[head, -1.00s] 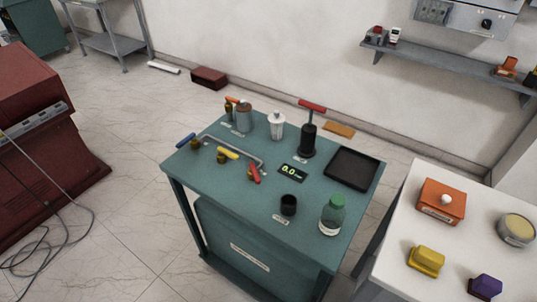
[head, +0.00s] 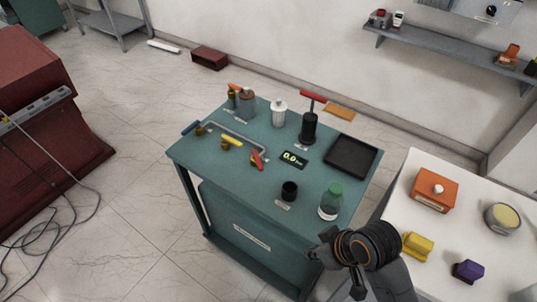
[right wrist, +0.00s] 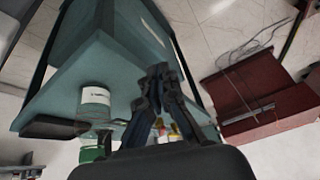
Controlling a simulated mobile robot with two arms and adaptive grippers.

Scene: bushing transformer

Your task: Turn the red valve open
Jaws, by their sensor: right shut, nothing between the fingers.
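The red valve (head: 257,160) has a red lever handle and sits at the right end of a grey pipe (head: 236,137) on the green table (head: 230,178). A yellow-handled valve (head: 231,141) and a blue-handled valve (head: 191,128) sit along the same pipe to its left. My right gripper (head: 318,252) is at the front right of the table, apart from the red valve. In the right wrist view its fingers (right wrist: 158,72) are together with nothing between them. Small red and yellow parts show behind the fingers there, partly hidden. My left gripper is not in view.
A green-capped bottle (head: 330,201) and a black cup (head: 289,191) stand near the table's front right. A display (head: 294,158), hand pump (head: 309,125) and black tray (head: 351,156) lie beyond. A white table (head: 405,195) stands at right.

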